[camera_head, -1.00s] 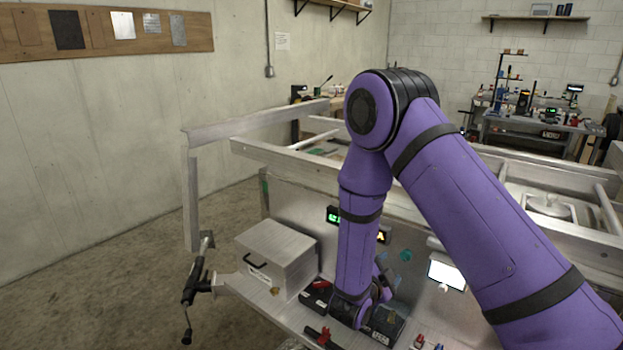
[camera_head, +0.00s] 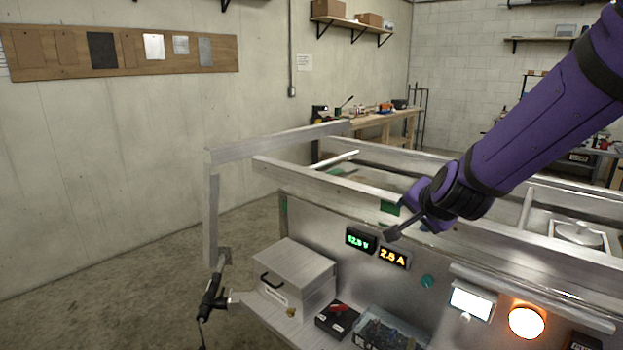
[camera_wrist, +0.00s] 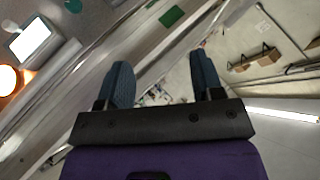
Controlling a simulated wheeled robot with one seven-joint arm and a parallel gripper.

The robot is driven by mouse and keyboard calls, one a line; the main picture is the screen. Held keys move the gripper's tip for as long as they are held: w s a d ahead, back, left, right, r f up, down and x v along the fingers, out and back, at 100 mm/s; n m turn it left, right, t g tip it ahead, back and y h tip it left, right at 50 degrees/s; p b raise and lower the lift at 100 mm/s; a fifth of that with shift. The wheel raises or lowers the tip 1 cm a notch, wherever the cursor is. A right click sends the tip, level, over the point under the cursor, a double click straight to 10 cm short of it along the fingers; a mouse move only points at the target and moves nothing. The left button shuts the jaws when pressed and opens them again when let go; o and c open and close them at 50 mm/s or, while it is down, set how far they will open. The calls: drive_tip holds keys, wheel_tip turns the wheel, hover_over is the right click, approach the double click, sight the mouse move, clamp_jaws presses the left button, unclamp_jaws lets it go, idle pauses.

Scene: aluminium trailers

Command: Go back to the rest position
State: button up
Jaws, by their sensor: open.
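My gripper (camera_head: 392,222) is raised in front of the upper part of the trailer's metal panel in the head view, close to the two digital displays. In the wrist view my gripper (camera_wrist: 163,82) has its two dark fingers spread apart with nothing between them. My purple arm comes in from the upper right of the head view.
The aluminium trailer frame (camera_head: 300,172) spans the middle. Its shelf carries a metal box (camera_head: 290,275), a dark red-and-black unit (camera_head: 337,318) and a clear bin (camera_head: 385,332). An orange lamp (camera_head: 527,320) glows beside a white screen (camera_head: 471,302). Floor at left is clear.

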drive_tip(key=s+d+r+n+g, duration=0.1)
drive_tip(key=s+d+r+n, duration=0.2)
drive_tip(key=s, duration=0.6)
drive_tip(key=s+d+r+n+g, duration=0.2)
drive_tip(key=s+r+n, duration=0.1)
drive_tip(key=s, duration=0.7)
drive_tip(key=s+d+r+n+g, duration=0.2)
drive_tip(key=s+d+r+n, duration=0.1)
drive_tip(key=s, duration=0.6)
drive_tip(key=shift+s+d+r+h, duration=0.3)
drive_tip(key=shift+s+h, duration=0.05)
drive_tip(key=shift+h, duration=0.05)
idle(1.1)
